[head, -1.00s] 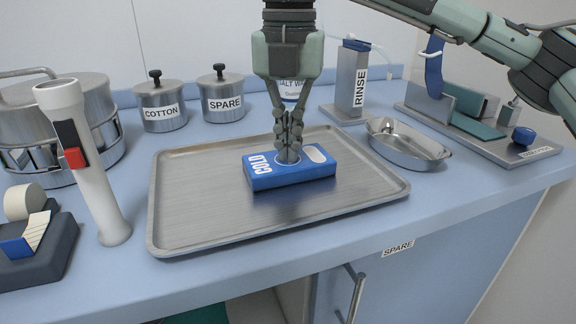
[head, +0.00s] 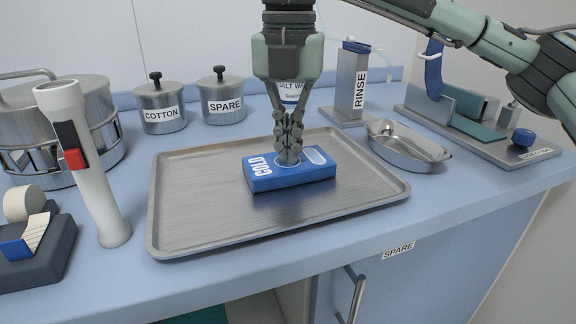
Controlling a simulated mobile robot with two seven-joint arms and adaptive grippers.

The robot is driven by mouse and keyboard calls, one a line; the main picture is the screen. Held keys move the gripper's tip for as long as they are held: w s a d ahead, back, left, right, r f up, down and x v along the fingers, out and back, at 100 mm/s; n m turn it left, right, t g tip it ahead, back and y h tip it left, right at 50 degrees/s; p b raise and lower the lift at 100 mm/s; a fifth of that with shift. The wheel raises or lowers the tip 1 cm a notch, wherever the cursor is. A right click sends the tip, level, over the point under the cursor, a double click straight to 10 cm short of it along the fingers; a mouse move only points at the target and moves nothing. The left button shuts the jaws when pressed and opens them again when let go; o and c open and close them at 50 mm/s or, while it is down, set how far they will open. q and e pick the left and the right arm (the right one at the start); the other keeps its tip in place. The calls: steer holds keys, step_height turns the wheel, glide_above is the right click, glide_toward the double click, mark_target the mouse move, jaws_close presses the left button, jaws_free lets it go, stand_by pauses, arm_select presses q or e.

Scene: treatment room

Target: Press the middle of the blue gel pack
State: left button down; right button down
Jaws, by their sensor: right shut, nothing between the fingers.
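The blue gel pack (head: 262,174), marked COLD, lies flat on the metal tray (head: 190,215) in the middle of the counter. It has a white ring at the middle of its top and a pale oval patch to the right. My right gripper (head: 289,160) points straight down over the pack. Its fingers are shut and empty, with the tips at the white ring, and they look to be touching it. The tips hide part of the ring. My left gripper is not in view.
Behind the tray stand the COTTON jar (head: 161,105), the SPARE jar (head: 222,98) and the RINSE stand (head: 350,85). A kidney dish (head: 408,148) is at the tray's right. A white torch-like handle (head: 95,190) stands left. The tray's front part is clear.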

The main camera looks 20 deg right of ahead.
steer(key=shift+r+p, duration=2.2)
steer(key=shift+r, duration=1.15)
